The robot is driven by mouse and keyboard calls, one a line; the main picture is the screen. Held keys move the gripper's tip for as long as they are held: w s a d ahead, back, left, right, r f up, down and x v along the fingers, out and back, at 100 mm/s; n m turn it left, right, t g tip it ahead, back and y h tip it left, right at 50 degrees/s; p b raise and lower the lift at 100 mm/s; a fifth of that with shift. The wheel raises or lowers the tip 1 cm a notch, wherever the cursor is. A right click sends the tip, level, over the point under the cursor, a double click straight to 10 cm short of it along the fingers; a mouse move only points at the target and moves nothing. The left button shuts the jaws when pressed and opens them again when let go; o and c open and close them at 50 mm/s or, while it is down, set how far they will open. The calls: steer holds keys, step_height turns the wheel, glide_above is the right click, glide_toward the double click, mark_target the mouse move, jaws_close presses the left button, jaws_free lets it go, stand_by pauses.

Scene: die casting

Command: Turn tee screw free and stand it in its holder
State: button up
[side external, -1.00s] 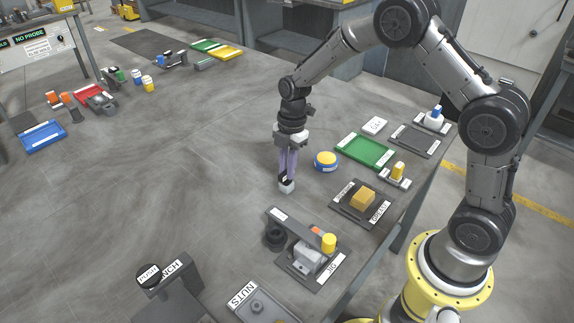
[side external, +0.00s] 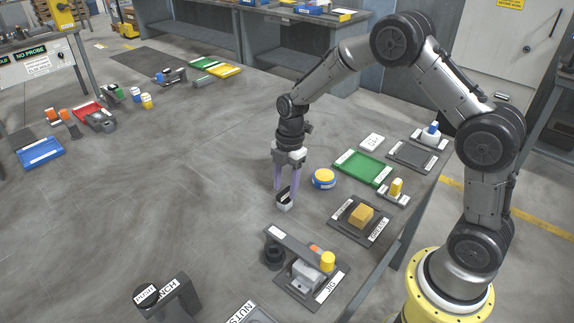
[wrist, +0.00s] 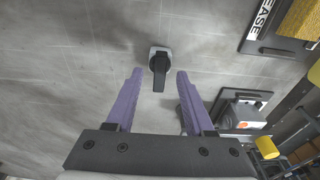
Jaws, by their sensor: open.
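A small pale grey block (side external: 285,206) with a black handle-like part (side external: 284,193) stands on the grey table below my gripper (side external: 286,190). In the wrist view the black handle (wrist: 160,72) runs from the pale block (wrist: 152,51) towards the gap between my purple fingers (wrist: 159,82). My gripper is open, with a finger on either side of the handle's line. Contact cannot be told. I take the black handle and block to be the tee screw and its seat, but the pictures do not confirm this. No holder is labelled as such.
A punch stand (side external: 187,296) is front left. The table's left middle is clear.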

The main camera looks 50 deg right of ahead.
step_height(320, 180, up, 13)
steer(key=d, duration=0.1)
steer(key=shift+d, duration=0.3)
stand_by(0.4)
step_height(320, 180, up, 9)
steer(key=t, duration=0.2)
glide_above(288, 187)
steer(key=s+a, duration=0.1)
steer(key=s, duration=0.3)
steer(key=s+a+r+m+t, duration=0.1)
steer(key=s+r+m+t, duration=0.3)
steer(key=s, duration=0.6)
steer(key=s+f+m, duration=0.2)
steer(key=s+m, duration=0.4)
steer(key=m, duration=0.1)
steer(key=s+f+m+h, duration=0.1)
steer(key=s+f+m, duration=0.1)
steer(key=s+m, duration=0.5)
steer(key=shift+s+f, duration=0.2)
steer(key=shift+f, duration=0.2)
